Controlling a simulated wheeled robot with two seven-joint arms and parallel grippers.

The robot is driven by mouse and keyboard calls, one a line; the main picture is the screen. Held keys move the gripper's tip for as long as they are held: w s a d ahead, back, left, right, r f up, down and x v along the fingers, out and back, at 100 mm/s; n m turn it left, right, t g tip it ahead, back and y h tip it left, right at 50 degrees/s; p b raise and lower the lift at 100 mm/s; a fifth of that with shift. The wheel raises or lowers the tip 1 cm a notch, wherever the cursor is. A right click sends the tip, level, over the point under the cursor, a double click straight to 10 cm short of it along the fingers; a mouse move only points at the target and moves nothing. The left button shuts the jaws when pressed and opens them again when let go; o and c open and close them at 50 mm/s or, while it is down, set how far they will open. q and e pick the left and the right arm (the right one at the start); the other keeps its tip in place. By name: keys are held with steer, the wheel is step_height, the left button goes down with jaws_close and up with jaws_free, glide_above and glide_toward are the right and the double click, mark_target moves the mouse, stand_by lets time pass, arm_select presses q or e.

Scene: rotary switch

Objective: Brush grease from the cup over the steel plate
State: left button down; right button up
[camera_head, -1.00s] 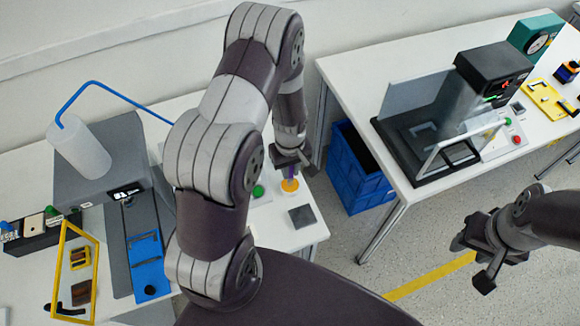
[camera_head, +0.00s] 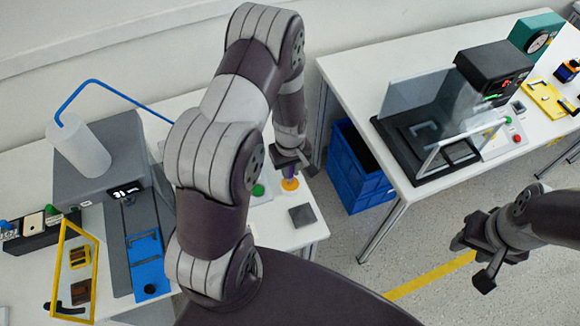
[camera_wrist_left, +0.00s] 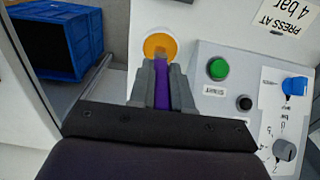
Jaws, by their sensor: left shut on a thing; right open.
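My left gripper (camera_head: 291,166) is shut on a brush with a purple handle (camera_wrist_left: 161,85). The brush points down at a white cup (camera_wrist_left: 147,30) of orange-yellow grease (camera_head: 290,184). In the left wrist view the brush's tip overlaps the grease; I cannot tell how deep it is. The steel plate (camera_head: 302,215) is a dark grey square lying flat on the white table, in front of the cup. My right gripper (camera_head: 484,262) is open and empty, over the floor at the right.
A control panel with a green button (camera_wrist_left: 217,69) and knobs is beside the cup. A blue crate (camera_head: 357,170) stands on the floor between the tables. The right table (camera_head: 345,75) bears a black machine (camera_head: 493,66). My left arm hides part of the left table.

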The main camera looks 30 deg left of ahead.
stand_by(0.3)
arm_select(q)
step_height(320, 180, up, 7)
steer(key=p, duration=0.6)
stand_by(0.6)
